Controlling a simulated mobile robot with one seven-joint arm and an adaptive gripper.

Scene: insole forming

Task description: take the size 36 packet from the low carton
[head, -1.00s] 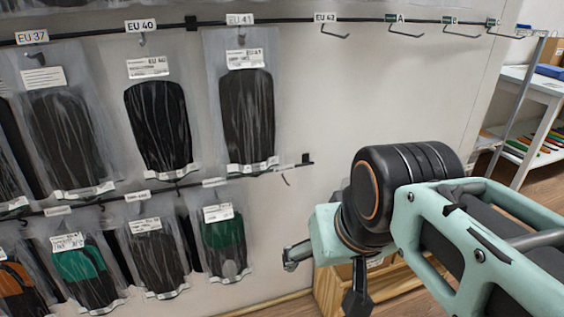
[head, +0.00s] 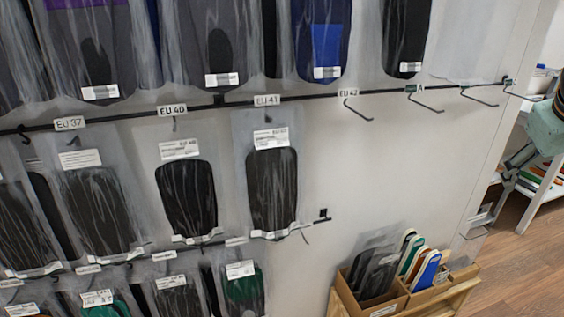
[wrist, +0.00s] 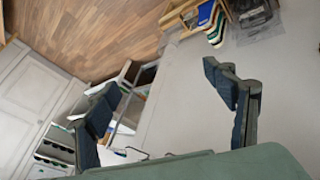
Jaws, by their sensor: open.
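The low carton (head: 346,296) stands at the bottom right of the head view, on a wooden stand. Clear packets with dark insoles (head: 378,272) stand in its left part. I cannot read a size on them, so I cannot tell which is size 36. In the wrist view the packets (wrist: 255,18) show at the top edge, beyond my gripper. My gripper (wrist: 162,88) is open and empty in the wrist view, with its two fingers wide apart.
Coloured insoles (head: 425,265) stand right of the packets. The EU 42 hook (head: 357,108) is empty. A white shelf (head: 545,185) stands right; wooden floor (head: 520,260) is clear.

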